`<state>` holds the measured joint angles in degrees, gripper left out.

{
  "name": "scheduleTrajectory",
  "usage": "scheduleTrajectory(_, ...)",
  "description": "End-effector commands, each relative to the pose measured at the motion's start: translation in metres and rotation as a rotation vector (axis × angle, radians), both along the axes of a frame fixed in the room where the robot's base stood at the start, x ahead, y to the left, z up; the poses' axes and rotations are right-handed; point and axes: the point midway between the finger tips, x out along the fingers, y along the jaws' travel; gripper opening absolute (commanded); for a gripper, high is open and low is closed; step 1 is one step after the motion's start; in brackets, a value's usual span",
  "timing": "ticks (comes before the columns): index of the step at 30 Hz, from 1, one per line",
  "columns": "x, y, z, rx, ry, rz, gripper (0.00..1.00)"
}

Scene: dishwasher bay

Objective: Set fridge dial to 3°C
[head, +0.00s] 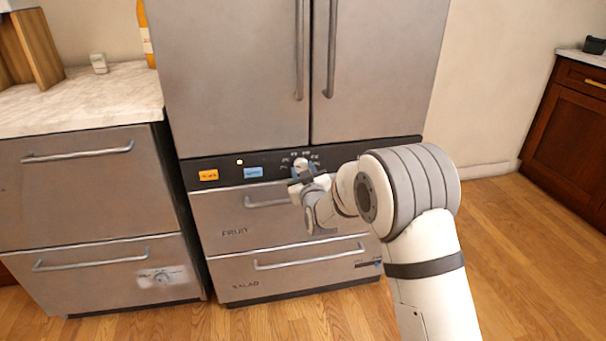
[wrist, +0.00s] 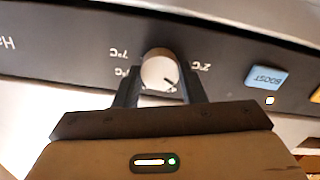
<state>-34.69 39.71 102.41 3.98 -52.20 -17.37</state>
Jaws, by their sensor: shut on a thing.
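The fridge dial (head: 300,163) is a round, pale knob on the dark control strip between the fridge doors and the drawers. In the wrist view the dial (wrist: 159,72) appears upside down, with a dark pointer mark on its lower right face. Inverted labels around it include 7°C (wrist: 125,52) on the left and 2°C (wrist: 201,66) on the right. Other labels are partly hidden by my fingers, so I cannot tell the exact setting. My gripper (head: 302,175) is shut on the dial, with one finger on each side of it.
A blue BOOST button (wrist: 265,77) and an orange button (head: 208,175) share the strip. A small light (head: 240,162) glows near them. Drawers marked FRUIT and SALAD (head: 290,285) are closed below. A counter (head: 85,98) stands left; the floor to the right is clear.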

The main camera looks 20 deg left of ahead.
Motion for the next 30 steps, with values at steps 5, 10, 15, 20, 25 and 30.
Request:
scheduleTrajectory(5, -0.001, 0.001, 0.000, -0.003, 0.000, 0.003, 0.14)
scheduleTrajectory(10, -0.001, 0.001, 0.000, -0.003, 0.000, 0.003, 0.14)
scheduleTrajectory(15, -0.001, 0.001, 0.000, -0.002, 0.000, 0.003, 0.51)
scheduleTrajectory(20, 0.000, 0.001, 0.000, -0.002, -0.001, 0.002, 0.59)
scheduleTrajectory(25, -0.001, 0.000, 0.000, -0.001, 0.000, 0.001, 0.59)
scheduleTrajectory(30, -0.012, -0.007, 0.001, -0.001, 0.001, 0.001, 0.59)
